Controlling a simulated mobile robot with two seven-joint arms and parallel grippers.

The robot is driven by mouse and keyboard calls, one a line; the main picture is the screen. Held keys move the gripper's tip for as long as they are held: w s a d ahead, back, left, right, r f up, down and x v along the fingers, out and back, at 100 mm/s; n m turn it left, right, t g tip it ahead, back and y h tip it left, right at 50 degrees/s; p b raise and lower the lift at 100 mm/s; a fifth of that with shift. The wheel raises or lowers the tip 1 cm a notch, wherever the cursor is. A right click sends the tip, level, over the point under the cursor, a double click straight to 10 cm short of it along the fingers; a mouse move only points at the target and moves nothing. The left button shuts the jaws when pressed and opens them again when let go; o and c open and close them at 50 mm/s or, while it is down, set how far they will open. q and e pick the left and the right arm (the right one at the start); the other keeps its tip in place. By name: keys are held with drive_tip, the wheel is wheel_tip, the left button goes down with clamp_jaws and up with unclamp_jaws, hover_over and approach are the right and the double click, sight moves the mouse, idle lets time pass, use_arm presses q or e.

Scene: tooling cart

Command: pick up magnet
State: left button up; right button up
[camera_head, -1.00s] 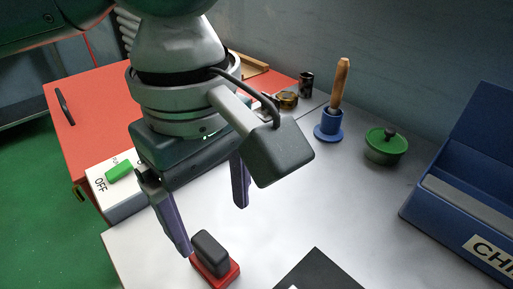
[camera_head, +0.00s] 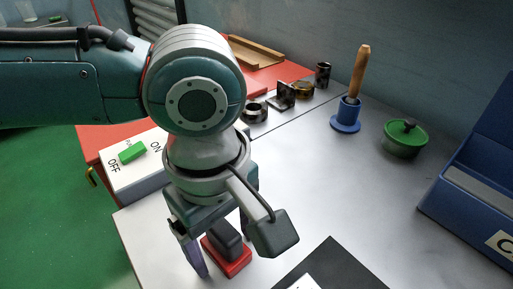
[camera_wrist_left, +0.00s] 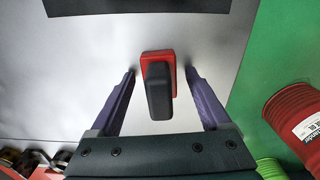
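The magnet (camera_head: 232,262) has a red base and a black handle, and it rests on the grey cart top near the left edge. It also shows in the left wrist view (camera_wrist_left: 159,92), between my fingers. My left gripper (camera_head: 224,250) points down over the magnet and is open, with one purple finger on each side. In the left wrist view my left gripper (camera_wrist_left: 160,74) shows a gap between each finger and the magnet. My wrist partly hides the magnet in the head view. My right gripper is not in view.
A white ON/OFF switch box (camera_head: 146,183) with a green rocker stands left of the arm. A dark sheet (camera_head: 330,272) lies close right of the magnet. A blue holder with a wooden handle (camera_head: 347,113), a green lidded pot (camera_head: 404,139) and a blue bin (camera_head: 467,205) stand farther right.

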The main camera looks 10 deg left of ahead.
use_arm(q)
clamp_jaws()
idle(0.4)
